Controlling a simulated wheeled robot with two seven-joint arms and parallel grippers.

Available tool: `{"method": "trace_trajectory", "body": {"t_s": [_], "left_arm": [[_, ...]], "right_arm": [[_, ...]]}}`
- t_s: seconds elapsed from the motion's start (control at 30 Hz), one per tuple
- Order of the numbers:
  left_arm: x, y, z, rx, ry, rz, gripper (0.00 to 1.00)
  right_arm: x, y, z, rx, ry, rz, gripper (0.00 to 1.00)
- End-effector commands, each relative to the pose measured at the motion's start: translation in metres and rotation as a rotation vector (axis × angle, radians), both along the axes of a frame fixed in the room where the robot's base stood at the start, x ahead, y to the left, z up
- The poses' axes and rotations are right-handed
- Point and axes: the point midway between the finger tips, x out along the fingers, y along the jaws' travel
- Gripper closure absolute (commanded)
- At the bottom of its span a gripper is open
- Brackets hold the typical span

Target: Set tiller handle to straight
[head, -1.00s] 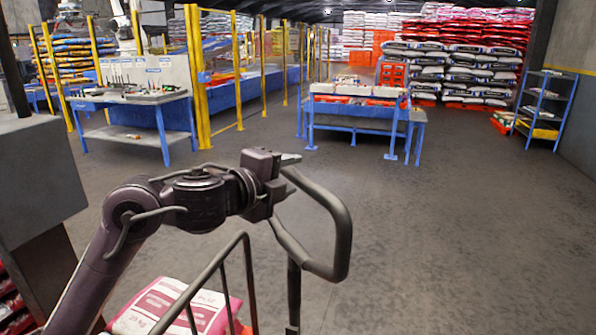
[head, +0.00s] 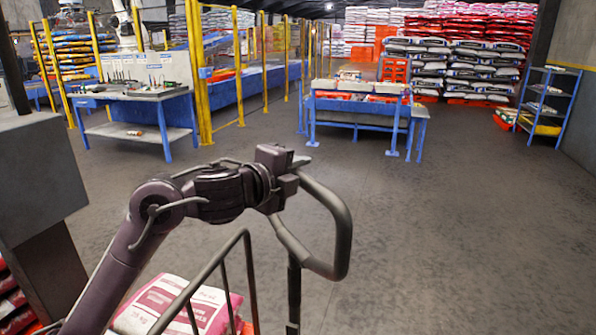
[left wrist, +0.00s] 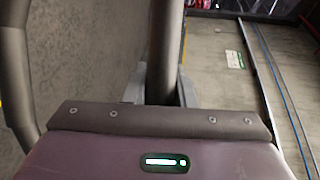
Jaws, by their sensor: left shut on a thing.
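The tiller handle (head: 341,232) is a dark grey tubular loop on an upright post, in the middle of the head view. Its loop reaches out to the right of the post. My left gripper (head: 297,163) is at the upper left corner of the loop, shut on the handle's tube. In the left wrist view the tube (left wrist: 165,50) runs up between the two fingers (left wrist: 160,88), and another part of the loop (left wrist: 18,75) shows at the left edge. My right gripper is not in view.
A pink and white sack (head: 180,305) lies behind a grey tubular rail (head: 250,285) at the lower left. A blue workbench (head: 135,98) stands at the back left and a blue table (head: 357,108) ahead. A blue shelf rack (head: 547,103) is at the right. The floor between is clear.

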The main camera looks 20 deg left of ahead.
Motion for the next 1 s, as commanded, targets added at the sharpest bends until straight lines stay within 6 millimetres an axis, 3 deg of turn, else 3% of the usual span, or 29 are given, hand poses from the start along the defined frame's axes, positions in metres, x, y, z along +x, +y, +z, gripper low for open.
{"method": "trace_trajectory", "body": {"t_s": [0.47,1.0], "left_arm": [[0.000,-0.001,-0.001,0.003,0.004,-0.116,1.00],[-0.003,-0.007,0.000,0.001,0.005,-0.574,1.00]], "right_arm": [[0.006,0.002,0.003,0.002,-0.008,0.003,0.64],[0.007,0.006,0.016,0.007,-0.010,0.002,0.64]]}}
